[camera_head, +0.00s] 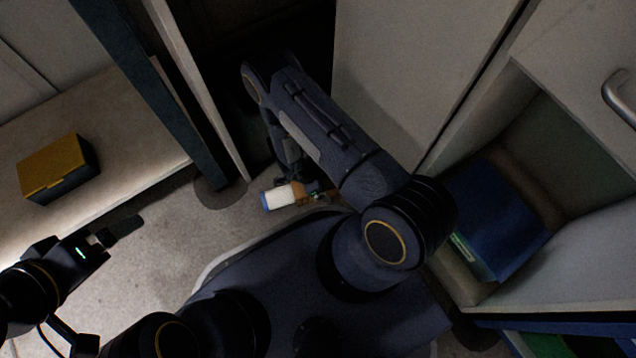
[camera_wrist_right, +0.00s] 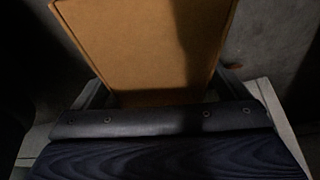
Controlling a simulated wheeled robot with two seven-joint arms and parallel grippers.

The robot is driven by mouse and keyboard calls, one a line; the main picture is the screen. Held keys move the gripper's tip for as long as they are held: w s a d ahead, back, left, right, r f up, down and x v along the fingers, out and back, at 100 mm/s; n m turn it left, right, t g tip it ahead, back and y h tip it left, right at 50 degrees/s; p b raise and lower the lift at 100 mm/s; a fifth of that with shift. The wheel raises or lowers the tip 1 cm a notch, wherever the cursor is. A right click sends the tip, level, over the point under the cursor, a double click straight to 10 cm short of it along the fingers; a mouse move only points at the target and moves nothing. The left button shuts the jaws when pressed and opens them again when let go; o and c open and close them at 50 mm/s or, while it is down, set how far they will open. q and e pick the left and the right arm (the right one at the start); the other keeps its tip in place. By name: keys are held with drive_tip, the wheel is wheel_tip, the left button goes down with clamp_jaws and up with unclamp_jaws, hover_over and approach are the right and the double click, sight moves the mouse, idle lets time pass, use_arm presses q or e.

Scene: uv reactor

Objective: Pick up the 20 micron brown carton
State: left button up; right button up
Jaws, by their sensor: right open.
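The brown carton (camera_wrist_right: 145,45) fills the upper middle of the right wrist view, its plain face towards the camera. My right gripper (camera_wrist_right: 160,88) is open, with a dark finger on either side of the carton's near end. I cannot tell whether the fingers touch it. In the head view a small brown item (camera_head: 299,192) with a white, blue-edged part shows low beside my right arm, which partly hides it. No micron marking is readable. My left gripper (camera_head: 115,235) is at the lower left of the head view, away from the carton; its finger gap is unclear.
A yellow-topped black box (camera_head: 58,168) sits on a pale bench at the left. A dark post (camera_head: 140,85) and a pale panel edge stand beside my right arm. An open compartment at the right holds a blue item (camera_head: 500,220). Grey floor is clear at the lower left.

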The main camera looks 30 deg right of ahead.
drive_tip(key=shift+f, duration=0.25)
idle(0.4)
drive_tip(key=c, duration=1)
drive_tip(key=shift+r, duration=0.1)
drive_tip(key=shift+c, duration=0.2)
